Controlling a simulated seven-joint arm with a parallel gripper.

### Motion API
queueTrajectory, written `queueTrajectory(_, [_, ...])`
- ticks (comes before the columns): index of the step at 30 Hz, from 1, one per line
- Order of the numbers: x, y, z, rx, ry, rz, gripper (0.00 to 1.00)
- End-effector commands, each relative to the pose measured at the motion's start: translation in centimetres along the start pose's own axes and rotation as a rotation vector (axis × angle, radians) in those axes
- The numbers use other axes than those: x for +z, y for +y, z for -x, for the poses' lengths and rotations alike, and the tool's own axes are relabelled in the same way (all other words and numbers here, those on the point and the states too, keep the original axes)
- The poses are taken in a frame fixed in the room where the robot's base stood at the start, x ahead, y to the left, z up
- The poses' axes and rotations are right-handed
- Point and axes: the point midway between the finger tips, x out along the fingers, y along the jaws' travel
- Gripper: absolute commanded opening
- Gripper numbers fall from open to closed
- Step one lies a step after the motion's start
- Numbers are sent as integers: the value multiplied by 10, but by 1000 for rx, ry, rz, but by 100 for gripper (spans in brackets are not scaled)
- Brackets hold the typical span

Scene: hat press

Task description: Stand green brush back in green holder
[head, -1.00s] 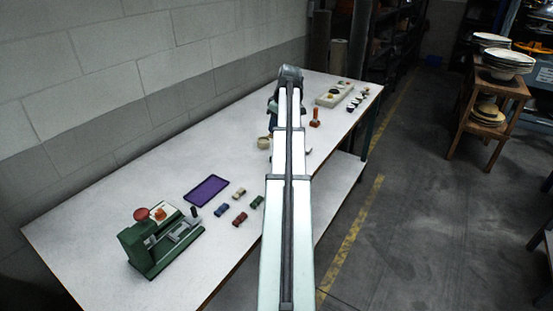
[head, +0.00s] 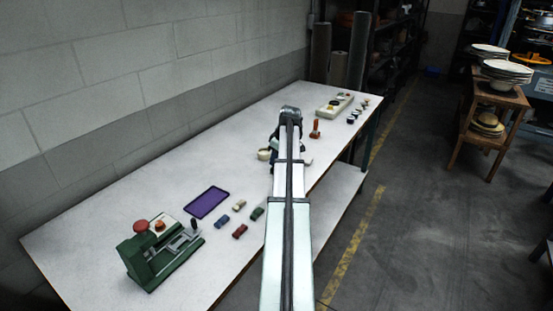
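A small dark green block-like piece (head: 257,213) lies on the table beside my arm, near similar blue, cream and red pieces. I cannot tell whether it is the green brush or its holder; neither is clearly identifiable at this size. The wrist end of my arm (head: 290,115) is over the middle of the table. A dark part of it (head: 274,150) shows on its left side. My arm hides most of the gripper, so its fingers and any held thing cannot be made out.
A green press (head: 160,255) and a purple tray (head: 206,203) stand at the near left. A cream bowl (head: 264,154) sits left of my wrist. An orange-red upright object (head: 315,130), a long cream tray (head: 328,111) and several small items are at the far end.

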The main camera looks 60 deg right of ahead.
Motion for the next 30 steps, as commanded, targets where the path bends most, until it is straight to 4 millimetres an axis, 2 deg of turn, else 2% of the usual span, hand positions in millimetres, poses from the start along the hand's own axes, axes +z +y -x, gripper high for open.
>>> queueTrajectory(9, [1, 0, -3, 0, 0, 0, 0])
queueTrajectory(10, [1, 0, -2, 0, 0, 0, 28])
queueTrajectory(17, [1, 0, -2, 0, 0, 0, 50])
queueTrajectory(26, [0, 0, 0, 0, 0, 0, 51])
queueTrajectory(30, [0, 0, 10, 0, 0, 0, 51])
